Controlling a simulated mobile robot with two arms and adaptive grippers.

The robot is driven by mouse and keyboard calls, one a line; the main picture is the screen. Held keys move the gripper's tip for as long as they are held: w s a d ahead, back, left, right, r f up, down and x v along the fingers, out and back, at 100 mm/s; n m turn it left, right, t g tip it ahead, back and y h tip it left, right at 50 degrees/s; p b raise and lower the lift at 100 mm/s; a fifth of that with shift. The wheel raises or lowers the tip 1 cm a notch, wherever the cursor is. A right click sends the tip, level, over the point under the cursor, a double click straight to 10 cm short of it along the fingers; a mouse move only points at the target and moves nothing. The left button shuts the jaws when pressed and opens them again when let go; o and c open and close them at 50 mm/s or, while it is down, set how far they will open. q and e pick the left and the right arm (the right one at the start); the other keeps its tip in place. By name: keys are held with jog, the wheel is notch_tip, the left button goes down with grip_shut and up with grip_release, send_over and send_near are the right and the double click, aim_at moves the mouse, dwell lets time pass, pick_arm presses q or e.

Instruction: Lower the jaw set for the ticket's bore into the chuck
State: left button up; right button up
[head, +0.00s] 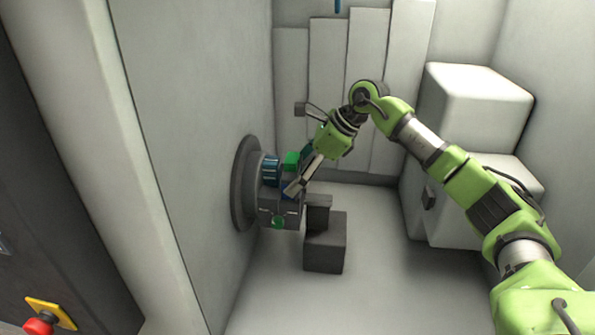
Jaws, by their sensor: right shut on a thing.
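The chuck is a dark grey round flange (242,190) on the left wall of the enclosure, with its face turned to the right. In front of it sits a cluster with a ribbed blue part (270,171), a green block (291,160) and a grey body (268,214) with a round green spot low down. My right gripper (294,188) reaches down-left into this cluster and is shut on a small part, seemingly the jaw set, mostly hidden by the fingers. I cannot tell whether that part touches the chuck. My left gripper is out of view. No ticket is readable.
A dark stepped block (325,254) stands on the floor just right of the chuck. White boxy housings (475,105) fill the back right. Tall pale panels (335,90) line the back. A red emergency button (40,325) is at the lower left. The front floor is clear.

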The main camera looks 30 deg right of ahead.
jog(key=shift+f, duration=0.2)
jog(key=o, duration=1.5)
jog(key=shift+c, duration=0.2)
jog(key=shift+s+f, duration=0.1)
notch_tip(320, 180, up, 10)
jog(key=shift+r, duration=0.1)
jog(key=shift+r, duration=0.1)
notch_tip(320, 180, up, 7)
jog(key=p, duration=0.6)
